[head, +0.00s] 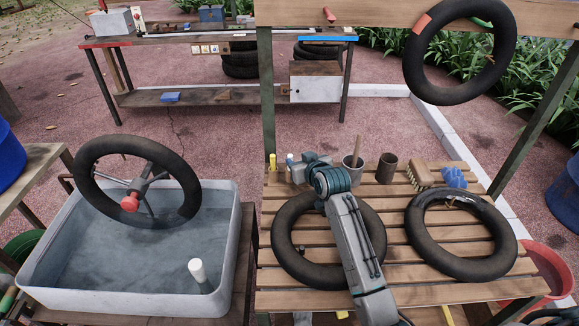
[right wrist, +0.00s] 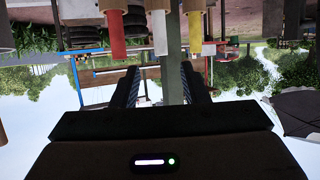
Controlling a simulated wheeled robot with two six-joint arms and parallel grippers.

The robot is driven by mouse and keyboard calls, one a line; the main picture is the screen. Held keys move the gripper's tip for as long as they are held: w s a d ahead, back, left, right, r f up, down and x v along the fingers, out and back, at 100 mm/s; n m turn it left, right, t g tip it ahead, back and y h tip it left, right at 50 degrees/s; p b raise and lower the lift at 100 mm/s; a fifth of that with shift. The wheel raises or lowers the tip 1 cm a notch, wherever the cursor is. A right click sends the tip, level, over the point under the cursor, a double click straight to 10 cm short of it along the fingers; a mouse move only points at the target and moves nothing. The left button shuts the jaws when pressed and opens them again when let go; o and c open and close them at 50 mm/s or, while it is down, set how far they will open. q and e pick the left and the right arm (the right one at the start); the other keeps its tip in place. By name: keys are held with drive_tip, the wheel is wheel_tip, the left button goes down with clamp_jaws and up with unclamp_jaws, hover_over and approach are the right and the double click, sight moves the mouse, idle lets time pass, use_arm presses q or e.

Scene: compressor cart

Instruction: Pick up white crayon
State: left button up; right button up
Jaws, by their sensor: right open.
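The white crayon (head: 290,159) stands upright at the back left of the slatted table, just left of my right gripper (head: 314,160). In the right wrist view, which is upside down, the white crayon (right wrist: 159,30) hangs from the top between a red crayon (right wrist: 115,30) and a yellow crayon (right wrist: 195,25). My right gripper (right wrist: 160,82) is open there, with its two fingers apart and the white crayon in line with the gap. Nothing is held. In the head view the gripper hides the red crayon. My left gripper is not in view.
The yellow crayon (head: 272,161) stands at the table's left back corner, beside a green post. A grey cup (head: 352,170), brown cup (head: 386,168), brush (head: 419,176) and blue cloth (head: 454,177) stand to the right. Tubes (head: 460,268) lie in front. A water tub (head: 228,230) is left.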

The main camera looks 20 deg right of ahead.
sight(291, 158)
drive_tip(key=shift+w+a+f, duration=0.1)
drive_tip(key=shift+w+f, duration=0.2)
drive_tip(key=shift+w, duration=0.25)
drive_tip(key=shift+w+f, duration=0.15)
drive_tip(key=shift+w, duration=0.15)
drive_tip(key=shift+p+x, duration=0.5)
drive_tip(key=shift+x, duration=1.6)
drive_tip(key=shift+w+a+f, duration=0.15)
drive_tip(key=shift+w+f, duration=0.05)
drive_tip(key=shift+f, duration=0.15)
drive_tip(key=shift+w+f, duration=0.1)
drive_tip(key=shift+w, duration=0.05)
drive_tip(key=c, duration=0.8)
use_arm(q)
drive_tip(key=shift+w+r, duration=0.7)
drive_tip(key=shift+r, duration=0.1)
use_arm(e)
clamp_jaws()
